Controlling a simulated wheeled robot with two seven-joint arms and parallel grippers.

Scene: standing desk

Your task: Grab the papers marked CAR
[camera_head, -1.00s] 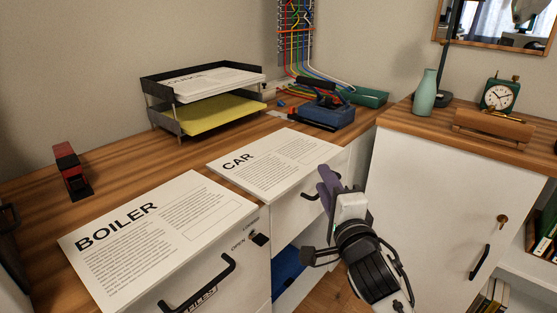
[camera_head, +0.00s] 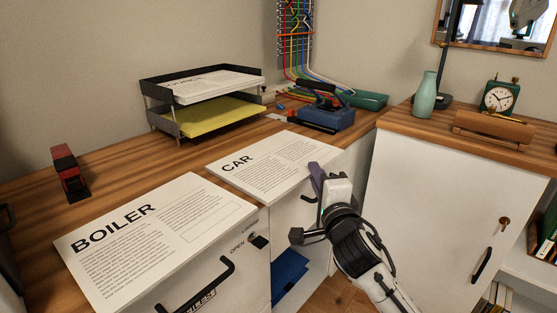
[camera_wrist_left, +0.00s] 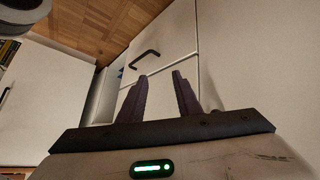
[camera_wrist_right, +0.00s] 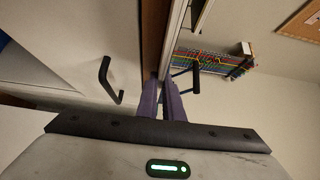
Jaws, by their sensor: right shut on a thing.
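The CAR papers (camera_head: 272,163) lie flat on the wooden desk as a thin white stack, their right front corner at the desk edge. My right gripper (camera_head: 314,172) is at that corner, its purple fingers closed on the edge of the stack. In the right wrist view the closed fingers of the right gripper (camera_wrist_right: 167,88) meet the thin white edge of the papers (camera_wrist_right: 178,40). My left gripper is outside the head view. In its own wrist view the left gripper (camera_wrist_left: 160,76) is open and empty, facing a white cabinet front.
The BOILER papers (camera_head: 150,240) lie nearer on the desk. A two-tier tray (camera_head: 158,118) with papers, a red stapler (camera_head: 69,172) and a blue hole punch (camera_head: 327,118) stand behind. A white cabinet (camera_head: 435,210) is on the right. Drawer handles (camera_head: 200,285) stick out below the desk.

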